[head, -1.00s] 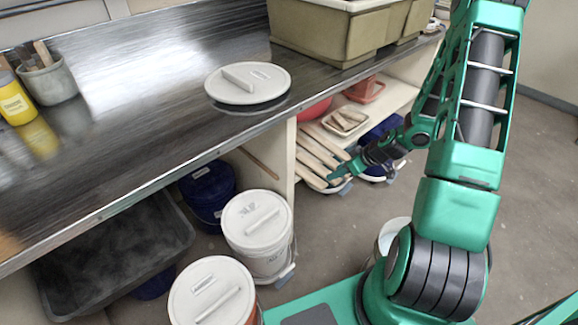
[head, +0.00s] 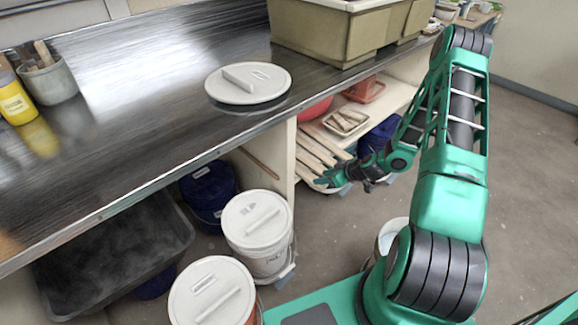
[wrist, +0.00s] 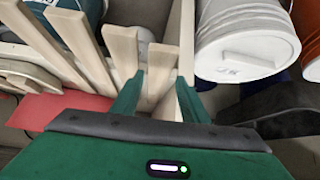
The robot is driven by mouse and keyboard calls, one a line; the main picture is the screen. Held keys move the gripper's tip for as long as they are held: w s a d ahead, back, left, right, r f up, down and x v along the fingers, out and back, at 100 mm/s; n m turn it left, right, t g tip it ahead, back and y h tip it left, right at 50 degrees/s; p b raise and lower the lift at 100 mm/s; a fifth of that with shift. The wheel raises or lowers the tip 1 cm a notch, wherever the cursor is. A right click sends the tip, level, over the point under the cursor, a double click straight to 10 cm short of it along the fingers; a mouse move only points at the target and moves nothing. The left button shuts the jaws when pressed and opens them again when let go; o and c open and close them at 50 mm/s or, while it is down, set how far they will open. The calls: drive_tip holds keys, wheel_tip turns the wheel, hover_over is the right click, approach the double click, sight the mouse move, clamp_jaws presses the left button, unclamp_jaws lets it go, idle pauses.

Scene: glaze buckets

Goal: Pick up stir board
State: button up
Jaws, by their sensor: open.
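Several long pale wooden stir boards (head: 318,150) lie side by side on the shelf under the counter, their ends pointing out toward the front. My gripper (head: 325,183) is at the near ends of these boards. In the wrist view my gripper (wrist: 160,95) is open and holds nothing. One stir board (wrist: 160,68) appears between its two green fingers, and another stir board (wrist: 122,48) is by the left finger. I cannot tell whether the fingers touch or straddle a board. The wrist housing hides the lower part of that view.
White lidded buckets (head: 257,220) stand on the floor left of the shelf's end panel (head: 283,165). Open floor lies to the right.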

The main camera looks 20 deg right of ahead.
drive_tip(key=shift+x, duration=2.25)
drive_tip(key=shift+d, duration=0.1)
drive_tip(key=c, duration=0.9)
drive_tip(key=shift+c, duration=0.2)
